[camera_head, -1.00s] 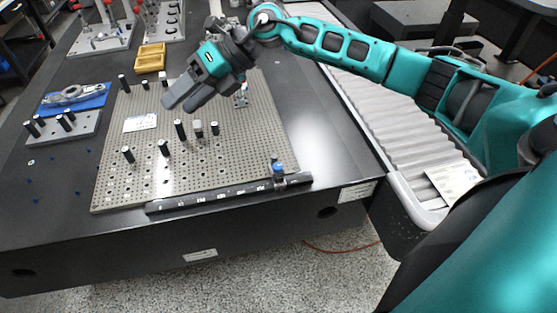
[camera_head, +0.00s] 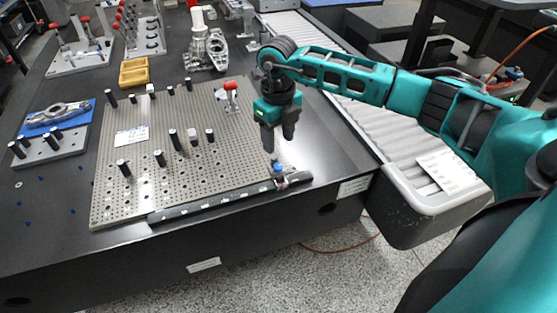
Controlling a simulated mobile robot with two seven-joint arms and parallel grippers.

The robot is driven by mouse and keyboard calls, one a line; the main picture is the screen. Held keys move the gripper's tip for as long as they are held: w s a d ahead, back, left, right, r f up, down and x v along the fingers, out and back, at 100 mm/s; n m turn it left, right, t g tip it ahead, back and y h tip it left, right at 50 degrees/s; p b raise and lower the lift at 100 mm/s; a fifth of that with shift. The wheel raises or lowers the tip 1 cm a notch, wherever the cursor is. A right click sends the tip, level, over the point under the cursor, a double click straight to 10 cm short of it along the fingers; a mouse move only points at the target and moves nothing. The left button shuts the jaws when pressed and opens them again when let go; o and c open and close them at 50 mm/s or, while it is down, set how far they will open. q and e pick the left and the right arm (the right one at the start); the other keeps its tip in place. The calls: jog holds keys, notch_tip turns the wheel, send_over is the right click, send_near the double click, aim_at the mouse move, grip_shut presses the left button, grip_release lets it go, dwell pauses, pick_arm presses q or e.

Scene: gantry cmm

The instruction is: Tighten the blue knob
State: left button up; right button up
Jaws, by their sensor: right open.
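The blue knob (camera_head: 277,169) sits on top of a small dark clamp at the right end of the black rail (camera_head: 220,207), along the front edge of the perforated plate (camera_head: 110,190). My right gripper (camera_head: 278,147) points down just above the knob, its dark fingers apart and empty. The fingertips are close over the knob; I cannot tell whether they touch it. My left gripper is not in view.
Several black posts (camera_head: 174,138) stand on the plate, with a red-handled clamp (camera_head: 231,90) behind. A roller conveyor (camera_head: 365,125) runs along the table's right side. A yellow tray (camera_head: 134,71) and a metal casting (camera_head: 205,48) stand at the back.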

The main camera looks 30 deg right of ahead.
aim_at(278, 165)
notch_tip(278, 165, down, 8)
jog(key=shift+f, duration=0.1)
dwell(0.4)
grip_shut()
